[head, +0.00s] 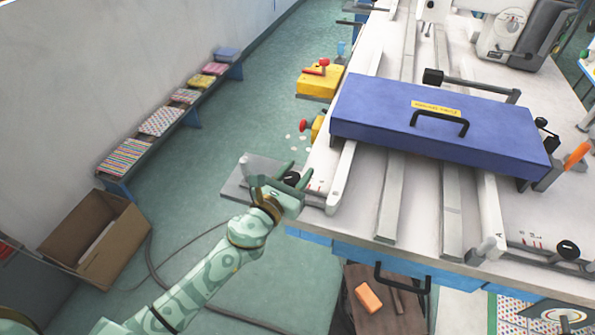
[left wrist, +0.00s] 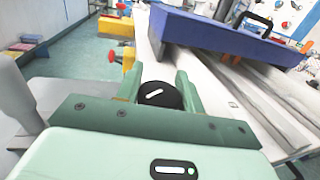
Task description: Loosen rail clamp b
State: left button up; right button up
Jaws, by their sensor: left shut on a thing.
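Rail clamp b's round black knob (left wrist: 160,95), with a white line across its top, sits between the fingers of my left gripper (left wrist: 157,84) in the left wrist view. The gripper is shut on it. In the head view my left gripper (head: 294,176) reaches the near left corner of the white table, and the knob (head: 292,177) shows as a small dark disc between the fingers. The white line on the knob slants slightly. The clamp body below is mostly hidden by the gripper. My right gripper is not in view.
A blue box-like cover (head: 430,125) with a black handle lies across the rails (head: 393,195). A similar black knob (head: 567,249) is at the right near corner. A yellow block (head: 320,82) and a red knob (head: 303,126) stand along the left edge. A cardboard box (head: 95,240) is on the floor.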

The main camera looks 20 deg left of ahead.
pick_arm(q)
jog(key=shift+a+n+y, duration=0.15)
jog(key=shift+n+y, duration=0.7)
jog(key=shift+y, duration=0.45)
jog(key=shift+a+n+y, duration=0.15)
jog(key=shift+n+y, duration=0.7)
jog(key=shift+y, duration=0.45)
jog(key=shift+y+b, duration=0.3)
jog(key=shift+r, duration=0.1)
jog(key=o, duration=1)
jog(key=s+d, duration=0.1)
jog(key=s, duration=1.5)
jog(key=shift+d, duration=0.3)
